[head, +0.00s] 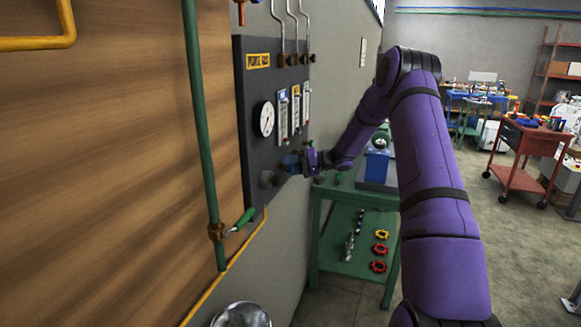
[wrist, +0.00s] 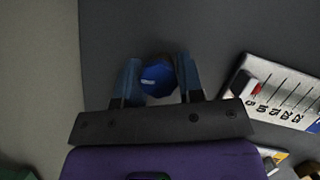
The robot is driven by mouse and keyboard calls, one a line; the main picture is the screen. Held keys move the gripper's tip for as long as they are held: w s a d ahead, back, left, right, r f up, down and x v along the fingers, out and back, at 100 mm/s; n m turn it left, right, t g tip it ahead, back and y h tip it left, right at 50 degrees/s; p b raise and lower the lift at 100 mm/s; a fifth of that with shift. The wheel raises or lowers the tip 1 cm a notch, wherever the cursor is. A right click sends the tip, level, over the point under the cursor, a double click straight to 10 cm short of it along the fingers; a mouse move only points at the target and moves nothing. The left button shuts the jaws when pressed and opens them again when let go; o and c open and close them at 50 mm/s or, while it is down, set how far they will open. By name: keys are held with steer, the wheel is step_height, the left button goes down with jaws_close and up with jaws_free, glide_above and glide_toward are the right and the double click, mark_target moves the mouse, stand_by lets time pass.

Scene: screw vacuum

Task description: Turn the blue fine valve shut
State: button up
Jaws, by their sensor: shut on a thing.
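The blue fine valve knob (wrist: 157,79) shows in the wrist view, with a short white mark on its face, in front of the dark panel. My gripper (wrist: 157,80) has a finger on each side of the knob and is shut on it. In the head view my gripper (head: 303,163) is at the lower part of the dark grey panel (head: 252,95). There the knob is mostly hidden by the gripper, with a bit of blue at its left.
The panel carries a round white gauge (head: 265,119) and several upright flow meters; one scale (wrist: 285,92) is close right of the gripper in the wrist view. A green pipe (head: 199,120) with a green-handled valve (head: 241,220) stands left. A green table (head: 357,196) is below right.

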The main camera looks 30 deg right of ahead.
steer(key=m+y, duration=0.1)
steer(key=m, duration=0.3)
steer(key=shift+d+f+t+y, duration=0.1)
steer(key=shift+t+y, duration=0.2)
steer(key=shift+y, duration=0.1)
steer(key=m, duration=0.2)
steer(key=m+t+y, duration=0.1)
steer(key=m, duration=0.2)
steer(key=shift+m+t, duration=0.3)
steer(key=m+t, duration=0.2)
steer(key=m, duration=0.3)
steer(key=shift+f, duration=0.15)
steer(key=m+t, duration=0.1)
steer(key=m, duration=0.2)
steer(key=m+t+h, duration=0.1)
steer(key=m+t, duration=0.1)
steer(key=m, duration=0.2)
steer(key=shift+s+t, duration=0.1)
steer(key=shift+t, duration=0.2)
steer(key=shift+m, duration=0.4)
steer(key=o, duration=0.9)
steer(key=v, duration=1)
steer(key=shift+s+d+f, duration=0.1)
steer(key=shift+s+f, duration=0.05)
steer(key=shift+s, duration=0.1)
